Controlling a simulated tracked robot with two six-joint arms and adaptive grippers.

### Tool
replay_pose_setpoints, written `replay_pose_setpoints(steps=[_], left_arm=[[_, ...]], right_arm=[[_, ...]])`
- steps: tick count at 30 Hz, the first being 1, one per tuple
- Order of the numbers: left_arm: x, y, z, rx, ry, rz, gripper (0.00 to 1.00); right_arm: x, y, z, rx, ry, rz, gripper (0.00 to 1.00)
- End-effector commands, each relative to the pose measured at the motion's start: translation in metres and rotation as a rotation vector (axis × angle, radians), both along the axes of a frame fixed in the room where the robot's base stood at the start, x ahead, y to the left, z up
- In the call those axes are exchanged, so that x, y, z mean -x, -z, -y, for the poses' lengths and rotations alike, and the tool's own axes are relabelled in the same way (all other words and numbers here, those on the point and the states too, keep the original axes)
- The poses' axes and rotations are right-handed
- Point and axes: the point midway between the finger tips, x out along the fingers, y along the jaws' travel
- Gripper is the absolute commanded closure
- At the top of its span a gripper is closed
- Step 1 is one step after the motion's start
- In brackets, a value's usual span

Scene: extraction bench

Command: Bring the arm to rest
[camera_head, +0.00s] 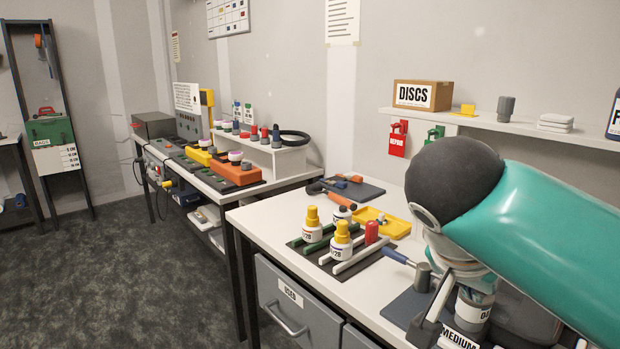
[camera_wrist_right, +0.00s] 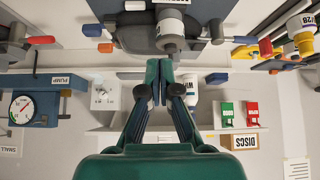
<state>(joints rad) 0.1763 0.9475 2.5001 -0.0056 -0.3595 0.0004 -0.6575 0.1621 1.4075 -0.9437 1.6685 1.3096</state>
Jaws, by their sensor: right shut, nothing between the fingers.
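My right arm (camera_head: 540,235), teal with a dark round joint, reaches in from the right of the head view over the near bench. It hides most of its own hand there. In the right wrist view, which is upside down, my right gripper (camera_wrist_right: 163,84) has its dark fingers together, with nothing between them. A grey cylinder with a white-labelled part (camera_wrist_right: 172,22) shows beyond the fingertips. I cannot tell how far apart they are. My left gripper is in neither view.
Below the arm stand a labelled container (camera_head: 472,308) and a dark device on the white bench (camera_head: 262,222). Yellow-capped bottles (camera_head: 312,226) stand on a rack to the left. A wall shelf (camera_head: 540,130) holds a DISCS box (camera_head: 422,96). Floor (camera_head: 130,270) at left is clear.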

Motion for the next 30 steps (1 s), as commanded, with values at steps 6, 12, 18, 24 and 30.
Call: replay_pose_setpoints(steps=[6, 12, 18, 24, 30], left_arm=[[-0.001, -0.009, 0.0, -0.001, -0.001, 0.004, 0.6], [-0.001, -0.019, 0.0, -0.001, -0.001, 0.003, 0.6], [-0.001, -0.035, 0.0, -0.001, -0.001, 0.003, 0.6], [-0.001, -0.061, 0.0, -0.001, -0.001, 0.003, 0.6], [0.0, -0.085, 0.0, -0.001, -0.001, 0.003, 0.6]], right_arm=[[-0.023, 0.041, -0.012, 0.009, -0.123, -0.099, 1.0], [-0.044, 0.098, -0.032, -0.011, -0.282, -0.212, 1.0], [-0.053, 0.193, -0.059, -0.102, -0.502, -0.373, 1.0], [-0.016, 0.332, -0.09, -0.364, -0.735, -0.518, 1.0], [0.057, 0.425, -0.101, -0.602, -0.78, -0.494, 1.0]])
